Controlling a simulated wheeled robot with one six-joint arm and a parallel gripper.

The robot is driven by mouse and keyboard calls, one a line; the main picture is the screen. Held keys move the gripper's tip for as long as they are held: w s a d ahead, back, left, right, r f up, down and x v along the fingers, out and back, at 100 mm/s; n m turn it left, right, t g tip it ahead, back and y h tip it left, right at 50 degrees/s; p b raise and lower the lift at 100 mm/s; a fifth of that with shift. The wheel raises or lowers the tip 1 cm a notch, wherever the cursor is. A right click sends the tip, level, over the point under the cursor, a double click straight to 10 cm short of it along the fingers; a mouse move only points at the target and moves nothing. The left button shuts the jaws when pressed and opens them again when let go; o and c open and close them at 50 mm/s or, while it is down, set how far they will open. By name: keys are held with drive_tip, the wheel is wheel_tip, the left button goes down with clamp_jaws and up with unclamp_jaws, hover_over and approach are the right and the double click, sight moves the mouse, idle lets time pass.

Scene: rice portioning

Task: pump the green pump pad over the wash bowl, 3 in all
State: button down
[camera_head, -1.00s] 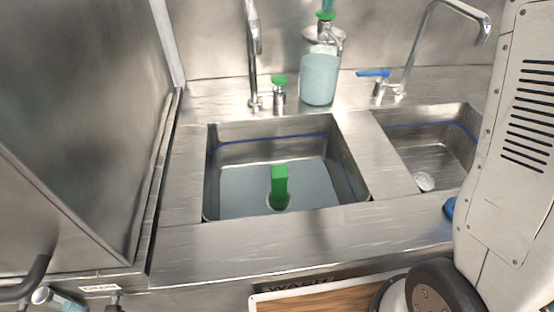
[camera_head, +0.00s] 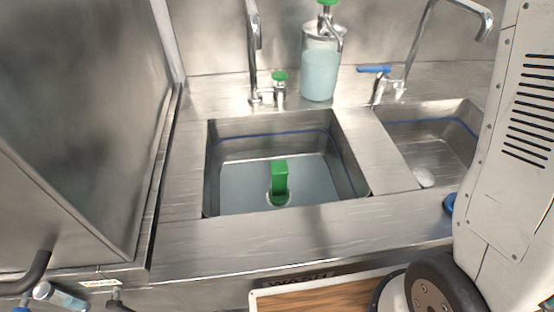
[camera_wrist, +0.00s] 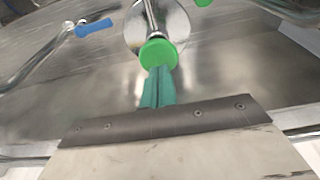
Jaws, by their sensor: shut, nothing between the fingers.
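The green pump pad (camera_head: 327,2) tops a clear dispenser bottle (camera_head: 319,75) of pale blue liquid behind the sinks, cut by the top edge of the head view. The wash bowl (camera_head: 352,165) is the left sink, holding bluish water and an upright green block-like handle (camera_head: 280,176). In the wrist view, my gripper (camera_wrist: 157,72) has teal fingers closed together, empty, with tips right at the green pump pad (camera_wrist: 158,53). I cannot tell whether they touch it. The gripper is outside the head view.
A tall tap (camera_head: 254,50) and a green-knobbed valve (camera_head: 279,77) stand behind the wash bowl. A second sink (camera_head: 440,150) with a blue-lever tap (camera_head: 374,69) is to the right. A steel panel (camera_head: 80,110) closes off the left. A wooden board (camera_head: 320,296) lies in front.

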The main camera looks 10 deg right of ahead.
drive_tip(key=shift+r, duration=0.1)
wheel_tip(320, 180, up, 6)
drive_tip(key=shift+f, duration=0.1)
idle(0.7)
idle(0.3)
drive_tip(key=f, duration=0.3)
drive_tip(key=shift+s+f, duration=0.15)
drive_tip(key=shift+s, duration=0.25)
drive_tip(key=s+d+f, duration=0.1)
drive_tip(key=s+f, duration=0.4)
drive_tip(key=s, duration=0.9)
drive_tip(key=s+d+f, duration=0.1)
drive_tip(key=s+f, duration=0.4)
drive_tip(key=s, duration=1)
drive_tip(key=s+d+f, duration=0.1)
drive_tip(key=s+f, duration=0.4)
drive_tip(key=s, duration=1)
drive_tip(key=shift+g, duration=0.4)
